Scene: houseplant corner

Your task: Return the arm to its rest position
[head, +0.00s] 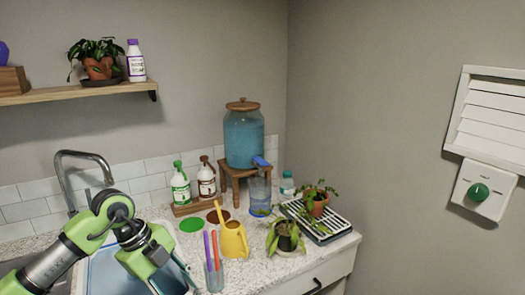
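My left arm comes in from the left over the sink area, bent at a dark joint and angled down. My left gripper (168,280) is low in the picture, near its lower edge, over a pale blue tray or basin (108,268). Its fingers are small and partly cut off, so I cannot tell whether they are open or shut. No held object shows. My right arm and gripper are not in view.
A cup with sticks (214,277) stands just right of my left gripper. Beyond are a yellow watering can (234,241), a drooping potted plant (287,238), a racked potted plant (316,204), bottles and a water dispenser (244,140). A faucet (82,156) rises behind my arm.

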